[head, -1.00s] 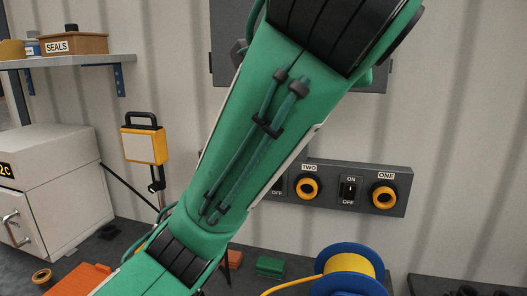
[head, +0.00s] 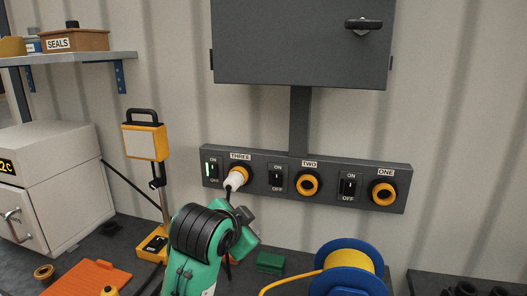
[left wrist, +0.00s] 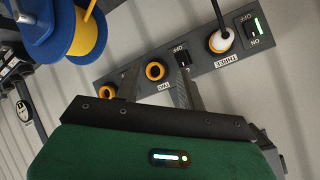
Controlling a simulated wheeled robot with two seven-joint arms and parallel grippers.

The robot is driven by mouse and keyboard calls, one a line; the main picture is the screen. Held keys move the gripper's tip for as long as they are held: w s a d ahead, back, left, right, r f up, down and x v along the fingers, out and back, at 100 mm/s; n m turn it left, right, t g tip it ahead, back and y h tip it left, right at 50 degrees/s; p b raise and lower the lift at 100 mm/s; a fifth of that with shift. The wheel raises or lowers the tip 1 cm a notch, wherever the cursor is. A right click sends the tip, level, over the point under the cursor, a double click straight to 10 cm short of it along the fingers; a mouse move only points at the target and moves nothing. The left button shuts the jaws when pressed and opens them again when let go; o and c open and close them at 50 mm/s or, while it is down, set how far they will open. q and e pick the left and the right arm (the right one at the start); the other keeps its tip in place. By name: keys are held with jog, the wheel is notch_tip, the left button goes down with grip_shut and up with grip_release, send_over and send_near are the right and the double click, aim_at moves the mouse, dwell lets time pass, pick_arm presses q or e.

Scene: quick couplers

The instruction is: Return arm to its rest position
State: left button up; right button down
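My left arm shows as a green forearm and black joint at the lower middle of the head view; its fingertips are hidden there. In the left wrist view my left gripper (left wrist: 160,78) has its two dark fingers apart with nothing between them. Beyond them is the dark socket panel (head: 328,188) on the wall. A white plug (head: 235,181) sits in the socket marked THREE, with a dark cable hanging from it; it also shows in the left wrist view (left wrist: 221,41). The left gripper is apart from the plug. My right gripper is not in view.
Sockets TWO (head: 308,185) and ONE (head: 383,192) are empty. Switch THREE (head: 212,170) glows green. A blue reel (head: 350,250) with yellow cable, a green block (head: 270,263), a yellow lamp (head: 145,142) and an orange mat (head: 92,277) surround the arm. A grey cabinet (head: 300,45) hangs above.

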pick_arm(q)
jog(key=s+a+f+n+g+y, duration=0.1)
jog(key=s+a+f+n, duration=0.15)
jog(key=f, duration=0.55)
jog(key=s+a+f+n+g, duration=0.1)
jog(key=s+a+f, duration=0.25)
jog(key=f, duration=0.35)
jog(key=s+a+f+n+g+y, duration=0.15)
jog(key=s+a+f, duration=0.25)
jog(key=s+f, duration=0.4)
jog(key=s+a+f+n+g, duration=0.2)
jog(key=s+a+f, duration=0.3)
jog(key=s, duration=0.4)
jog(key=s+a+f+n+g+y, duration=0.15)
jog(key=s+a+f, duration=0.25)
jog(key=s+f, duration=0.4)
notch_tip(320, 180, down, 30)
jog(key=s+g, duration=0.2)
jog(key=s+a+f, duration=0.3)
jog(key=s+f, duration=1.6)
jog(key=f, duration=0.1)
jog(key=shift+f+g, duration=0.15)
jog(key=shift+g, duration=0.25)
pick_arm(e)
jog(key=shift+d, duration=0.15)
pick_arm(q)
jog(key=shift+a, duration=0.1)
